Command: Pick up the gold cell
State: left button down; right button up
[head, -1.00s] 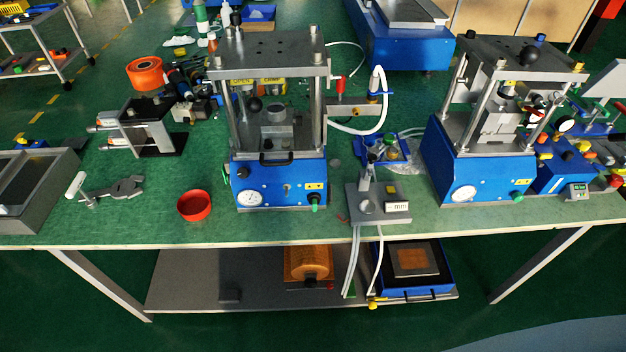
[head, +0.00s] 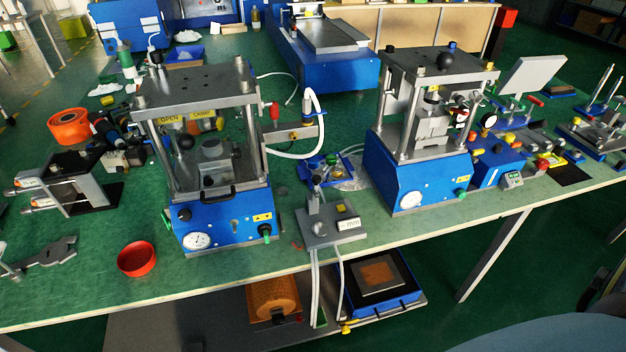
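I cannot make out a gold cell for certain. A small blue tray (head: 348,160) behind the small grey fixture holds little items, one of them yellowish-gold, too small to identify. The small grey fixture (head: 318,232) with a post stands at the bench's front edge, with a small yellow patch on its top. The left blue press (head: 222,218) has an open frame with a grey die inside. The right blue press (head: 420,176) stands farther right. Neither of my grippers is in view.
A red bowl (head: 137,260) sits at the front left of the green bench. A grey wrench-like tool (head: 50,254) lies left of it. An orange ring (head: 69,127) is farther back. White hoses loop between the presses.

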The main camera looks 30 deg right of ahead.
aim_at(338, 172)
jog(key=k, duration=1.2)
jog(key=z, duration=0.65)
jog(key=i, duration=1.25)
jog(key=u, duration=0.65)
